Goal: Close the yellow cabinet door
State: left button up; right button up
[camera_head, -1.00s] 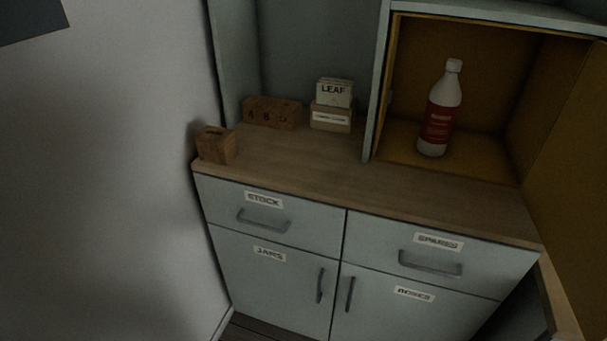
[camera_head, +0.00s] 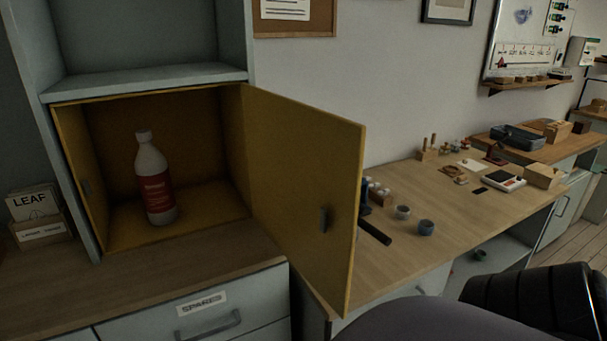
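The yellow cabinet door (camera_head: 300,190) stands wide open, hinged on the right side of the cabinet opening and swung out toward me. A small grey handle (camera_head: 323,220) sits near its free edge. The yellow-lined cabinet (camera_head: 109,235) is open. A white bottle with a red label (camera_head: 156,180) stands upright inside it.
A wooden workbench (camera_head: 450,231) with cups, small blocks and tools lies to the right behind the door. The wooden counter (camera_head: 140,280) below the cabinet is clear.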

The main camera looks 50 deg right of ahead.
aim_at(302, 158)
jog(key=k+l+z, duration=0.1)
jog(key=l, duration=0.55)
jog(key=k+l+z, duration=0.15)
jog(key=l, duration=0.45)
jog(key=k+l+z, duration=0.1)
jog(key=l, duration=0.55)
jog(key=j, duration=0.45)
jog(key=k, duration=0.05)
